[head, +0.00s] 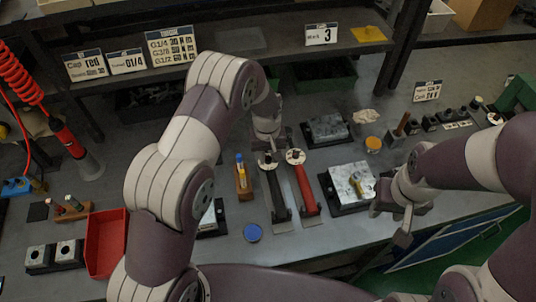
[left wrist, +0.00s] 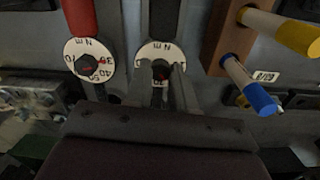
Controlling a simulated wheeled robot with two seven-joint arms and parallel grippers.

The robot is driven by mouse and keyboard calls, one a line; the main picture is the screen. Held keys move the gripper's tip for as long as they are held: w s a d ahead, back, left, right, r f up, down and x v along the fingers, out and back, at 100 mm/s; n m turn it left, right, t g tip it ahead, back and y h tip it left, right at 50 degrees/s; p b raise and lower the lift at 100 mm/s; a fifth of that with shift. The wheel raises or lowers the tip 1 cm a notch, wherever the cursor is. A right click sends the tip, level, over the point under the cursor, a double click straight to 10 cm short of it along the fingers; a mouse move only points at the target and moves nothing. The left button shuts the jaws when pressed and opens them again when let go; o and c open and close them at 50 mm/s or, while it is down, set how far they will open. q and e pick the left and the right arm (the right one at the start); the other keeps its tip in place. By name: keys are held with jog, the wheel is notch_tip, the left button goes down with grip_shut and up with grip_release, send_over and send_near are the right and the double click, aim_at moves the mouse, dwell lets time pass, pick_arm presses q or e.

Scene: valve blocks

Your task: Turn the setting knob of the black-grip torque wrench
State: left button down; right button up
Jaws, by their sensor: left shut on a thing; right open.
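The black-grip torque wrench (head: 276,190) lies on the grey bench, next to the red-grip torque wrench (head: 305,188). In the left wrist view, its round white scale (left wrist: 157,50) surrounds a dark setting knob with a red mark (left wrist: 160,72). My left gripper (left wrist: 161,80) is shut on this knob, one finger on each side; the fingers hide part of the scale. In the head view my left gripper (head: 268,150) is over the wrench's far end. The red-grip wrench's dial (left wrist: 88,62) is uncovered. My right gripper (head: 390,218) is open and apart from the wrenches.
A valve block (head: 345,172) with a yellow-marked part lies between the red wrench and my right gripper. A wooden stand (head: 243,190) with yellow and blue tools is left of the wrenches. A blue cap (head: 252,232) and red tray (head: 106,240) lie nearer. A shelf with label cards (head: 170,46) spans the back.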

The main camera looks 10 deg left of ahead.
aim_at(267, 158)
pick_arm(q)
jog(key=m, duration=0.3)
jog(key=shift+m+b, duration=0.4)
jog(key=shift+m, duration=1.7)
jog(key=shift+w, duration=0.1)
jog(key=c, duration=0.9)
grip_release()
jog(key=shift+c, duration=0.2)
jog(key=shift+r, duration=0.2)
notch_tip(267, 158, up, 12)
jog(key=b, duration=0.1)
jog(key=shift+r+b, duration=0.25)
jog(key=shift+b, duration=0.15)
jog(key=shift+a, duration=0.1)
